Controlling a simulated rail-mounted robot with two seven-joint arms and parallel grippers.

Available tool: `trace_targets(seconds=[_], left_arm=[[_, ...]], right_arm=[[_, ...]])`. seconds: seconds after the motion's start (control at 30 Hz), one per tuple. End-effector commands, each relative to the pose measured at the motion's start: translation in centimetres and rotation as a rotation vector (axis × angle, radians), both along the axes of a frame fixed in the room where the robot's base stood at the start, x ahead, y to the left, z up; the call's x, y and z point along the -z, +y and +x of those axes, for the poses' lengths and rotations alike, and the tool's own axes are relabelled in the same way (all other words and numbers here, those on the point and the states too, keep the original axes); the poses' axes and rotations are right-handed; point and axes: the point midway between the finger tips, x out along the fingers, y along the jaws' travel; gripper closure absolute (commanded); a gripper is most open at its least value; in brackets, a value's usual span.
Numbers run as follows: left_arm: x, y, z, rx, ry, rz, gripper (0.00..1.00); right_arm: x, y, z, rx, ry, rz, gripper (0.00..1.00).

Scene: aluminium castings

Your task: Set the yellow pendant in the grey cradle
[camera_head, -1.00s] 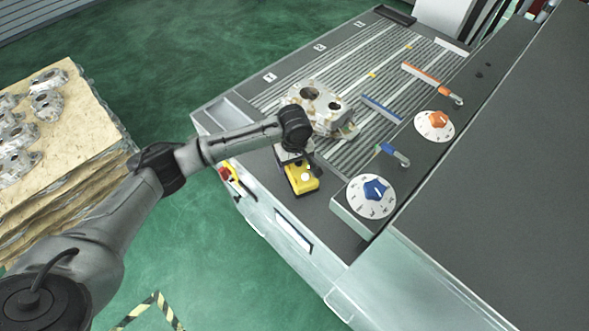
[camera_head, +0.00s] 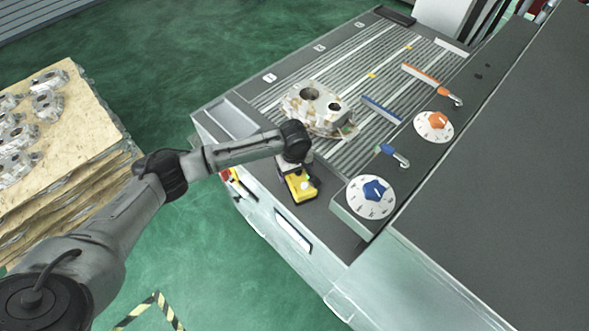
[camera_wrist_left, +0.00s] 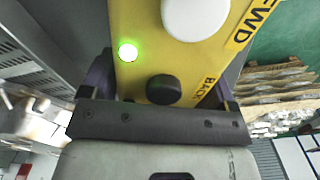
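The yellow pendant (camera_head: 303,188) is at the near edge of the grey machine top in the head view, below my left wrist. In the left wrist view the pendant (camera_wrist_left: 140,30) fills the upper middle, with a white button, a black button and a lit green lamp. My left gripper (camera_head: 296,172) has its fingers on both sides of the pendant and appears shut on it. I cannot tell whether the pendant touches the surface below. I cannot pick out the grey cradle for certain; a shallow grey tray (camera_head: 231,117) is at the machine's left corner. My right gripper is not in view.
A casting (camera_head: 318,110) sits on the ribbed bed just behind my left wrist. A blue dial (camera_head: 373,191) and an orange dial (camera_head: 434,126) stand to the right. A red button (camera_head: 225,174) is on the machine's left side. Castings lie on a pallet at far left.

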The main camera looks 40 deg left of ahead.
Motion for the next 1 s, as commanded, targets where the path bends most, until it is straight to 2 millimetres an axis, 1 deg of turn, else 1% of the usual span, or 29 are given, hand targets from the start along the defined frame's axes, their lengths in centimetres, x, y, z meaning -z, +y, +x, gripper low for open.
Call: trace_targets(seconds=[0.03, 0.17, 0.2, 0.47, 0.57, 0.67, 0.8, 1.0], left_arm=[[0.0, 0.0, 0.0, 0.000, -0.001, -0.001, 0.14], [-0.1, 0.0, 0.0, 0.000, -0.001, -0.001, 0.02], [-0.1, 0.0, 0.0, 0.000, -0.001, -0.001, 0.00], [-0.3, 0.0, 0.1, 0.002, -0.002, 0.000, 0.00], [-1.3, 0.0, 0.1, 0.002, -0.004, -0.001, 0.00], [-2.8, -0.1, 0.1, 0.002, -0.005, -0.002, 0.00], [-5.5, 0.0, 0.1, 0.001, -0.004, -0.001, 0.00], [-9.0, 0.0, 0.1, 0.001, -0.004, -0.001, 0.00]], right_arm=[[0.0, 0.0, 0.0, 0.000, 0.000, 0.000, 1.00], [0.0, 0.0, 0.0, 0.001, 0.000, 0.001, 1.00], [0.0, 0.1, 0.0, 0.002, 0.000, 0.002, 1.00], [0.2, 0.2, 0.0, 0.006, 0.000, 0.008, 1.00], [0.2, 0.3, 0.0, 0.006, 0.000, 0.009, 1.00], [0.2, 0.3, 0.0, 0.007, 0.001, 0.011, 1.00], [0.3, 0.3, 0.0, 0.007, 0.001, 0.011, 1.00], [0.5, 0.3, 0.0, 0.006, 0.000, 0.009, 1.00]])
